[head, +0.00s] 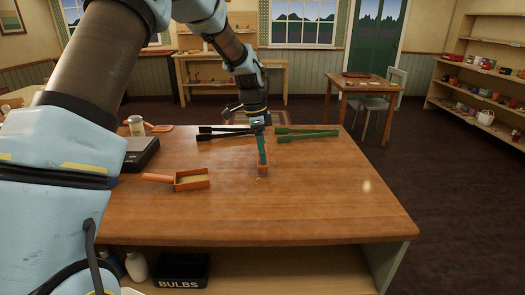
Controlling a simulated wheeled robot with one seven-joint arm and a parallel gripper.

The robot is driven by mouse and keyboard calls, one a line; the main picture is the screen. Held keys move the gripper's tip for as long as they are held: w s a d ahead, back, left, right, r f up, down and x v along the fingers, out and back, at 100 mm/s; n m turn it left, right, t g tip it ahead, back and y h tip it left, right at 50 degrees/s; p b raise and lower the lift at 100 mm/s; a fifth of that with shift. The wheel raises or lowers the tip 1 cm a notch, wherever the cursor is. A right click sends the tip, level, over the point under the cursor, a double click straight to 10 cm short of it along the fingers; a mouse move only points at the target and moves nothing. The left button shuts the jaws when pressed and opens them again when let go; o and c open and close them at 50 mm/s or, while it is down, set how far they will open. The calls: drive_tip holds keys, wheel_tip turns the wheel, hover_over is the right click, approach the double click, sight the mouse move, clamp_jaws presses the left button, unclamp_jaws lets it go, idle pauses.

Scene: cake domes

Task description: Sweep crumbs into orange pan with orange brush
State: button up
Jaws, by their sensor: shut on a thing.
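My gripper (261,137) points down over the middle of the wooden table and is shut on the orange brush (263,169). The brush's lower end is at the tabletop; I cannot tell whether it touches. The orange pan (192,180) lies flat to the left of the brush and apart from it, its handle pointing left. A few small pale crumbs (257,179) seem to lie just in front of the brush; they are too small to tell clearly. The brush's upper part is partly hidden by the gripper.
Black tongs (224,132) lie behind the brush to the left, green tongs (307,133) behind to the right. A dark scale-like box (141,153) and a jar (136,125) stand at the left. The table's (335,205) front and right are clear.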

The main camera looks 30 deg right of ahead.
drive_tip(key=shift+f+b, duration=0.35)
drive_tip(key=shift+f, duration=0.3)
